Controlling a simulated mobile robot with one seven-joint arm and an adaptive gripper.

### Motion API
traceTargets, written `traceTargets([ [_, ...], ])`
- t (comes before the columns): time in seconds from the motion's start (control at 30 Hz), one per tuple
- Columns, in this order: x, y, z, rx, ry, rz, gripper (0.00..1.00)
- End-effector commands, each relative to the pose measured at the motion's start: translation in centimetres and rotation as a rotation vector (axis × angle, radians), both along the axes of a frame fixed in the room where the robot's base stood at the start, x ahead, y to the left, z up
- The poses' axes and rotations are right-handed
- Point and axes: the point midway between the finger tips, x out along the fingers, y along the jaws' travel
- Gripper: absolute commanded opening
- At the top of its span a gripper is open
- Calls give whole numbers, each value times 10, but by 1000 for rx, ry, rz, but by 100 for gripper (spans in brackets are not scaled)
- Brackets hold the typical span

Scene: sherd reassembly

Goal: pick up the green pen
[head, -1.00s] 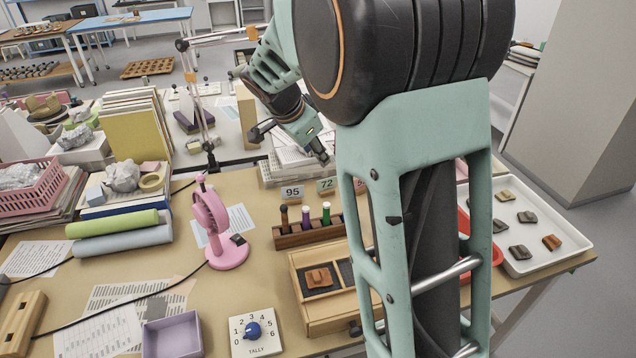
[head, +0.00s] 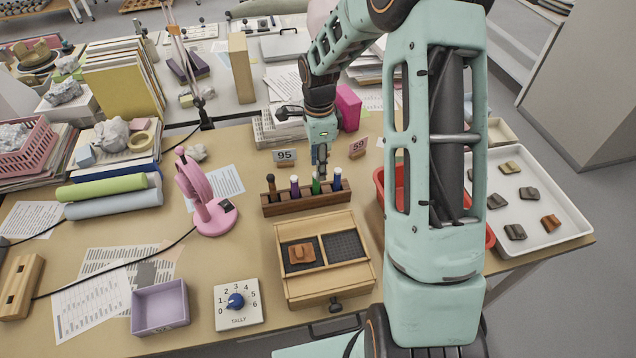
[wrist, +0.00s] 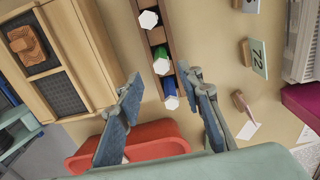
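The green pen (head: 316,186) stands upright in a wooden pen rack (head: 274,211), between a purple pen (head: 295,188) and a blue pen (head: 337,180). My gripper (head: 320,165) points down just above the green pen and partly covers its top. In the wrist view the green pen (wrist: 161,65) shows a white six-sided end, near the line between the fingertips. My gripper (wrist: 163,80) is open there, with its fingers apart and nothing held. The blue pen (wrist: 171,97) also shows between the fingers. Whether the fingers touch any pen, I cannot tell.
A brown pen (head: 271,185) stands at the rack's left end. Number cards, 95 (head: 284,156) and 59 (head: 359,146), stand behind the rack. A wooden box (head: 284,262) with a sherd lies in front. A red tray (head: 380,184) is right, a pink fan (head: 198,192) left.

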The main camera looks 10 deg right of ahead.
Motion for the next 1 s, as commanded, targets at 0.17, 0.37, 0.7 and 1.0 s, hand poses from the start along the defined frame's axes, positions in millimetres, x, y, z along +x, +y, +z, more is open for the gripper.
traceTargets([
  [0.17, 0, 0, -24, -1, 1, 1, 34],
  [0.37, 1, 0, -36, -1, 0, 0, 34],
  [0.7, 3, 2, -76, -2, -1, 1, 34],
  [1.0, 3, 2, -81, -2, -3, 1, 34],
])
